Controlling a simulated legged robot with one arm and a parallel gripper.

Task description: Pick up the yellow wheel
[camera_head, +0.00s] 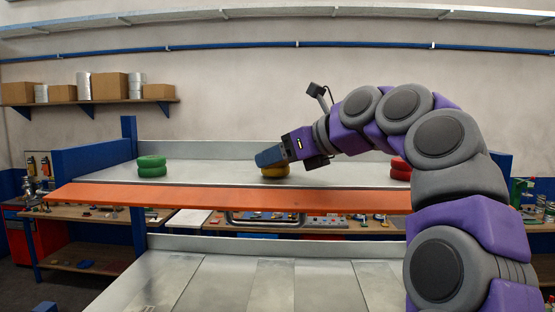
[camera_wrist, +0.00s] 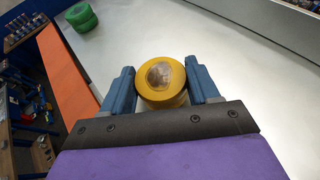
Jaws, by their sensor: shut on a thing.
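The yellow wheel (camera_head: 275,172) stands on the upper metal shelf near its middle, behind the orange front edge. It also shows in the wrist view (camera_wrist: 161,82), with a greyish worn patch on its top and a second yellow layer showing below. My gripper (camera_head: 265,160) reaches it from the upper right in the head view and partly hides it. In the wrist view the two blue fingers of my gripper (camera_wrist: 162,85) are on either side of the wheel, closed against it. Whether the wheel is clear of the shelf cannot be told.
Green wheels (camera_head: 151,167) are stacked at the shelf's left. Red wheels (camera_head: 401,168) stand at the right, partly behind my arm. The orange edge (camera_head: 230,197) runs along the shelf front. Bare metal shelf (camera_head: 210,172) lies between the stacks. A lower metal surface (camera_head: 240,285) is empty.

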